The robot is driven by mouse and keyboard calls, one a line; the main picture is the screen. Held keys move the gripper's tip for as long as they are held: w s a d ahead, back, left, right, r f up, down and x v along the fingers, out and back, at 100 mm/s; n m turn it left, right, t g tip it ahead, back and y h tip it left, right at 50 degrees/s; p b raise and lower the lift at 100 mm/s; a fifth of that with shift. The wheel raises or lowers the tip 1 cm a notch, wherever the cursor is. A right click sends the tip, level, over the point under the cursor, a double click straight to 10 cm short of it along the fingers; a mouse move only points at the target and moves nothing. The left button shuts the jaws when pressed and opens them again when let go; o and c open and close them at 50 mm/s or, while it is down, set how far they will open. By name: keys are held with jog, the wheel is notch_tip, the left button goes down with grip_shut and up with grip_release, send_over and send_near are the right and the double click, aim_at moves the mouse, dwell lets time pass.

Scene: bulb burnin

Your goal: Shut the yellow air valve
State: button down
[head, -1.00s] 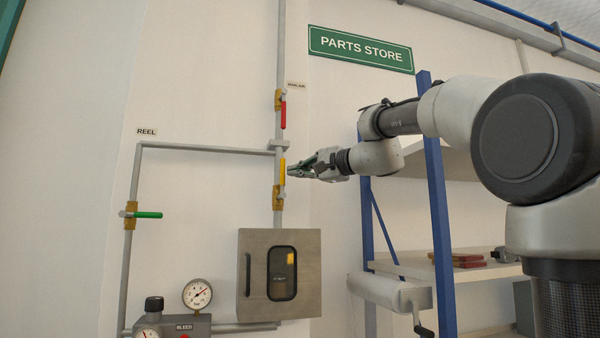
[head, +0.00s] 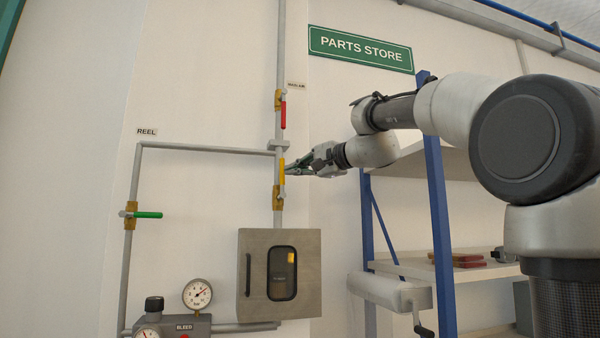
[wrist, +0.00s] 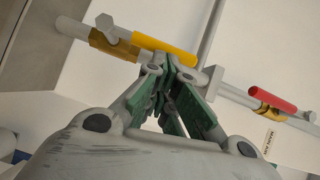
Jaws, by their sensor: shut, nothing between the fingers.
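The yellow valve handle (head: 282,172) is on the vertical grey pipe, in line with the pipe, above the metal cabinet. It also shows in the wrist view (wrist: 165,50), where its brass body (wrist: 105,42) sits at the left. My gripper (head: 291,171) is shut and empty, with its fingertips at the right side of the yellow handle. In the wrist view the green-sided fingers (wrist: 172,65) come together close beside the handle. I cannot tell whether they touch it.
A red-handled valve (head: 283,115) is above on the same pipe. A green-handled valve (head: 147,215) sits crosswise on the REEL pipe at left. A metal cabinet (head: 310,275) is below. A shelf with a blue post (head: 438,200) stands at right. A gauge (head: 197,294) is lower left.

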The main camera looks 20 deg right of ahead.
jog(key=shift+a, duration=0.1)
jog(key=a+f+n+g+h, duration=0.2)
jog(key=a+n+g+h, duration=0.1)
jog(key=a+n+h, duration=0.6)
jog(key=shift+a+f+n, duration=0.4)
jog(key=shift+a, duration=0.2)
dwell(0.4)
jog(key=shift+a+f, duration=0.1)
dwell(0.4)
